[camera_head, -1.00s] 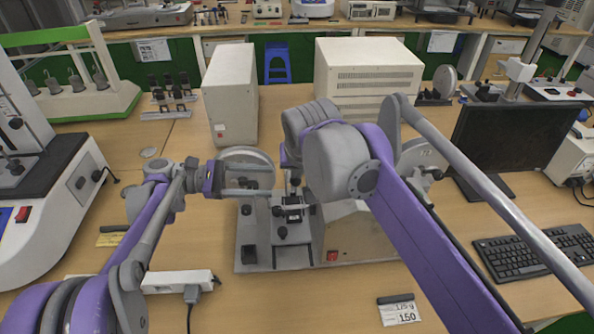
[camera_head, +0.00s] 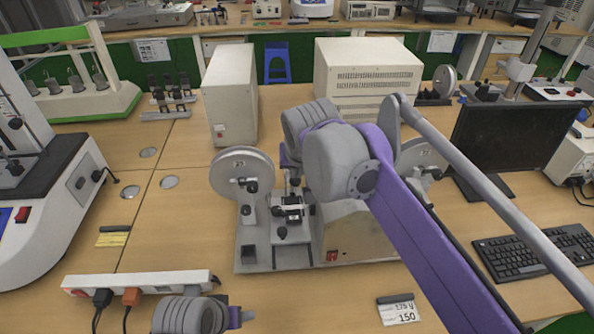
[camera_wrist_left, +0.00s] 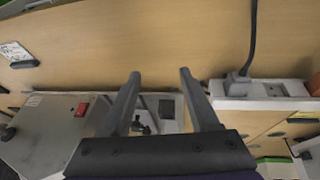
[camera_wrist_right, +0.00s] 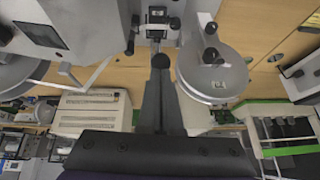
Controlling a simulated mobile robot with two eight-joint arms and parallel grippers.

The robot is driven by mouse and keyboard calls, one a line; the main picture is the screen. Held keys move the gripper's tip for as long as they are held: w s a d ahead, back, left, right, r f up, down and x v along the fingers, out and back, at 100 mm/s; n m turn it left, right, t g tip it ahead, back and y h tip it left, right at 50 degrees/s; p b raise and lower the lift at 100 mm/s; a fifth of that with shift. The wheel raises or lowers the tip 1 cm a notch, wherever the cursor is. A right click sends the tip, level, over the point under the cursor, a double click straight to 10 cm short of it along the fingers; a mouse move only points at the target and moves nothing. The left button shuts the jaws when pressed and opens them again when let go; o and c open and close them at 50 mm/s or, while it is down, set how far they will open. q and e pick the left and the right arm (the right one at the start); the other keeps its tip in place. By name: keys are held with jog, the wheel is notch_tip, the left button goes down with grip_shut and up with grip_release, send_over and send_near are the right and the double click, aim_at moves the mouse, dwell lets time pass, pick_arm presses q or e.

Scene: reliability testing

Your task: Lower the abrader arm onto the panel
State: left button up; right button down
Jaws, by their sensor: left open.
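The abrader (camera_head: 335,235) stands mid-table, with a grey base plate. A round grey disc (camera_head: 232,163) with black knobs stands at its left and shows in the right wrist view (camera_wrist_right: 228,82). Black clamp parts (camera_head: 290,213) sit at its centre. A second disc (camera_head: 425,158) is partly hidden by my right arm. I cannot clearly tell the abrader arm or panel apart. My right gripper (camera_wrist_right: 160,72) has its fingers together over the centre of the machine; whether they touch a part is unclear. My left gripper (camera_wrist_left: 160,73) is open and empty, near the front table edge.
A power strip (camera_head: 140,283) with plugs lies at front left, near my left arm. A label card (camera_head: 398,311) lies at front right. A monitor (camera_head: 505,135) and keyboard (camera_head: 535,252) are at right. Two light boxes (camera_head: 231,95) (camera_head: 368,75) stand behind.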

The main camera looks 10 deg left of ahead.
pick_arm(q)
jog(key=shift+m+t+y, duration=0.4)
jog(key=shift+m+y, duration=0.1)
jog(key=shift+m, duration=0.4)
jog(key=f+b, duration=0.1)
jog(key=s+a+f+b, duration=0.1)
jog(key=f, duration=0.1)
jog(key=f+b, duration=0.1)
jog(key=shift+s+a+f, duration=0.15)
jog(key=shift+s+a, duration=0.05)
jog(key=shift+s, duration=0.05)
notch_tip(320, 180, down, 2)
jog(key=shift+f+b, duration=0.25)
jog(key=shift+b, duration=1)
jog(key=shift+s+f, duration=0.1)
pick_arm(e)
jog(key=s+d+f+t, duration=0.1)
jog(key=s+f, duration=0.3)
jog(key=f, duration=0.5)
jog(key=s+f+t+y, duration=0.1)
jog(key=s+f+t, duration=0.3)
jog(key=f, duration=0.6)
jog(key=shift+s+d+f+t, duration=0.2)
jog(key=shift+s+d+t, duration=0.1)
jog(key=shift+d, duration=0.1)
